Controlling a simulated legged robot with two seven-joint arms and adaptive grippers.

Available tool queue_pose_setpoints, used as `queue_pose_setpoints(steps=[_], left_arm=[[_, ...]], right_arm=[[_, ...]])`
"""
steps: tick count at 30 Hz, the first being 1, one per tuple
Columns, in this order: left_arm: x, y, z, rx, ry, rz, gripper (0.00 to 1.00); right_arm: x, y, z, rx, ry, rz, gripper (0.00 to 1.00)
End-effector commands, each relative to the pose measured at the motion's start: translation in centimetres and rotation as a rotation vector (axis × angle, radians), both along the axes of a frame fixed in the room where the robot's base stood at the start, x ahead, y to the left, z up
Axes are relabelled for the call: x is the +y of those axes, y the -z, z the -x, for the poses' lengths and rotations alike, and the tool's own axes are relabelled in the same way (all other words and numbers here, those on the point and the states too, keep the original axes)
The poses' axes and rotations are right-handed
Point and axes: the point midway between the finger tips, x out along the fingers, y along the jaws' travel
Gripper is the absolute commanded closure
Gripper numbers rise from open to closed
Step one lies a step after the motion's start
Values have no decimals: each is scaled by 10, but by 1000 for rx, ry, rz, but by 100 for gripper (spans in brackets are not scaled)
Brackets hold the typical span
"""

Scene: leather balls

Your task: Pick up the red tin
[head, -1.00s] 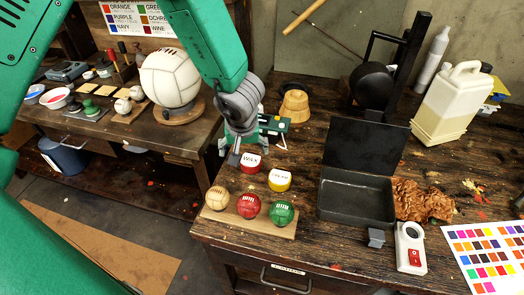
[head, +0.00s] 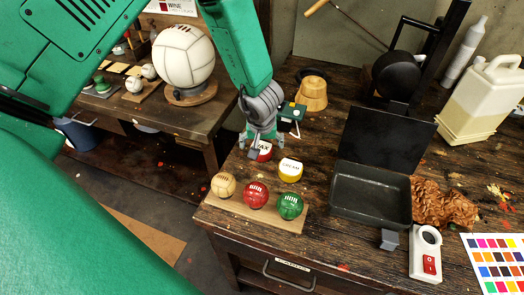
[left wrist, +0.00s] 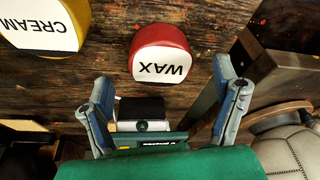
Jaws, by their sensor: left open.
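The red tin (head: 265,153) has a white label reading WAX and stands on the dark wooden bench behind the row of balls. It is partly hidden by my left gripper (head: 254,146) in the head view. In the left wrist view the red tin (left wrist: 160,42) shows near the top middle, beyond the fingertips. My left gripper (left wrist: 163,74) is open there, its two fingers spread wide with nothing held between them. A gap to the tin seems to remain, but its exact size is hard to tell. My right gripper is not in view.
A yellow CREAM tin (head: 290,170) stands close to the right of the red tin. A board (head: 250,213) with tan, red and green balls lies in front. A small green device (head: 291,117) and a wooden form (head: 312,93) stand behind. An open dark metal box (head: 370,195) is right.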

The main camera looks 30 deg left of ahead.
Motion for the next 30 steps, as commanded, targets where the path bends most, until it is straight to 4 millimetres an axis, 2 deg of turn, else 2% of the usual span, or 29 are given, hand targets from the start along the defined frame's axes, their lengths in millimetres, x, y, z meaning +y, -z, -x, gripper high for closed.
queue_pose_setpoints(steps=[1, 6, 14, 15, 19, 20, 30], left_arm=[[2, 12, -1, 3, -2, 0, 18], [5, 30, -7, 2, -1, 1, 18], [5, 32, -7, 1, 1, -1, 18], [5, 32, -7, 1, 1, -1, 25], [6, 32, -8, 0, 0, 0, 71], [6, 32, -8, 0, 0, 0, 76], [6, 27, -8, 0, -1, 0, 76]], right_arm=[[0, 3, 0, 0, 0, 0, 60], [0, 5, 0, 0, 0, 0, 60], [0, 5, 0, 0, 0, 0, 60], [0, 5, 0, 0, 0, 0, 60], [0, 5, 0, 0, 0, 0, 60], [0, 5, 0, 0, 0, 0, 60], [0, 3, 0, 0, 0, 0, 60]])
